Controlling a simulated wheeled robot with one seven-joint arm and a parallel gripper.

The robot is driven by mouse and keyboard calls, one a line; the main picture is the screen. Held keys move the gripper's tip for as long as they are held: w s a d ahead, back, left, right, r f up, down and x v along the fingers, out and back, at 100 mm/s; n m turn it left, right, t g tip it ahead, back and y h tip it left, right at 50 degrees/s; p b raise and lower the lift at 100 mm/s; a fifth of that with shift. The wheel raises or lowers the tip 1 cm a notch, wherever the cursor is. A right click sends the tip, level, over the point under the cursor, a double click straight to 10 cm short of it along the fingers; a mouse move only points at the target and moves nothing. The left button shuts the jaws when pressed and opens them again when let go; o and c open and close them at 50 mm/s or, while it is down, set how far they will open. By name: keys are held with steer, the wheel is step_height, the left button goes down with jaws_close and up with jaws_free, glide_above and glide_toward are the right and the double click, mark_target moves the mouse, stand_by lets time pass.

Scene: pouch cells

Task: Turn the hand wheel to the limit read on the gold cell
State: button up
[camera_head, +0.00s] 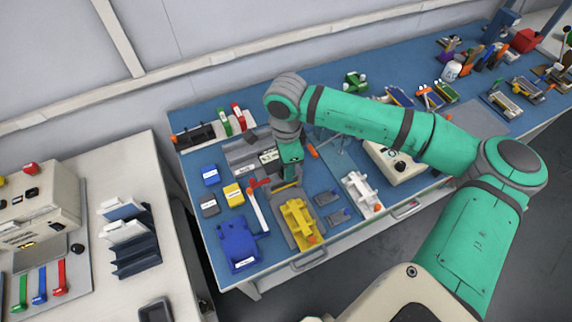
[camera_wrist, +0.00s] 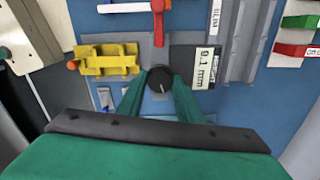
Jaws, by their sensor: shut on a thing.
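My gripper (camera_wrist: 158,92) points down at the bench, its green fingers on either side of a dark round knob (camera_wrist: 160,79), which looks like the hand wheel. The knob has a pale line on its top. In the head view my gripper (camera_head: 291,172) hides the knob. Beside the knob, a dark plate (camera_wrist: 188,56) carries a label reading "0.1 mm" (camera_wrist: 208,62). A second label is partly covered by my right finger. In the head view a small yellow block with a pale label (camera_head: 233,194) may be the gold cell; its text is too small to read.
A yellow fixture (camera_head: 299,221) and a red-topped white lever (camera_head: 257,207) stand close to my gripper. A blue fixture (camera_head: 237,243) is at the near left corner. A blue block (camera_head: 210,175) and a grey block (camera_head: 208,205) lie to the left.

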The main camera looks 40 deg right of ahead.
steer(key=m, duration=0.4)
steer(key=shift+m, duration=0.3)
steer(key=m, duration=0.4)
steer(key=shift+m, duration=0.4)
steer(key=o, duration=1)
steer(key=shift+o, duration=0.2)
steer(key=shift+r, duration=0.15)
step_height(320, 180, up, 11)
steer(key=shift+f, duration=0.2)
